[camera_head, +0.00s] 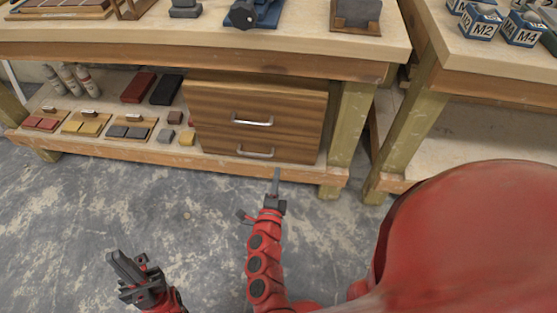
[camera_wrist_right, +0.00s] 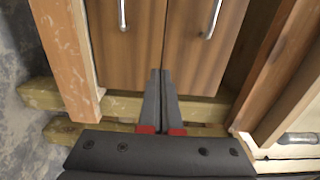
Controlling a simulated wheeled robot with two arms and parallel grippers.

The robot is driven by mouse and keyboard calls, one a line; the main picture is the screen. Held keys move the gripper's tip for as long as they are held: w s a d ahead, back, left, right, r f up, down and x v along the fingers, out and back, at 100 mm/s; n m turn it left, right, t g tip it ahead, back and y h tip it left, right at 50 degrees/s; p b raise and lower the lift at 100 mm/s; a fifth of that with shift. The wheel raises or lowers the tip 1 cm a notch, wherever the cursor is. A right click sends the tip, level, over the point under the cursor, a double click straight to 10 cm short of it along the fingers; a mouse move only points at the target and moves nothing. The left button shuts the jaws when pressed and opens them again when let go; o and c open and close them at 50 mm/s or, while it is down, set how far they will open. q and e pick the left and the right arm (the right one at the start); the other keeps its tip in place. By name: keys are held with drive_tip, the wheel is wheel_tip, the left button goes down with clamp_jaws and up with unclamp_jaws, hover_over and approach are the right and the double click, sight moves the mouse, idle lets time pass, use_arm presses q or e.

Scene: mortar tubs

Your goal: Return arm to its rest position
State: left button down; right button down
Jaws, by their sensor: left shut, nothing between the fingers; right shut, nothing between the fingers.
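My left gripper (camera_head: 124,266) is at the lower left of the head view, over the bare floor, shut and empty. My right gripper (camera_head: 276,178) is in front of the workbench's lower shelf, below the wooden drawer unit, shut and empty. In the right wrist view my right gripper (camera_wrist_right: 160,75) has its two dark fingers together, pointing toward the drawer fronts. No contact between the fingers and the drawers can be made out.
The wooden drawer unit (camera_head: 257,120) with two metal handles stands closed on the lower shelf (camera_head: 100,152). A second bench (camera_head: 490,55) at the right holds labelled boxes (camera_head: 481,22). The floor (camera_head: 190,220) is clear.

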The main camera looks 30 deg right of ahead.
drive_tip(key=shift+s+a, duration=0.25)
drive_tip(key=shift+s, duration=0.05)
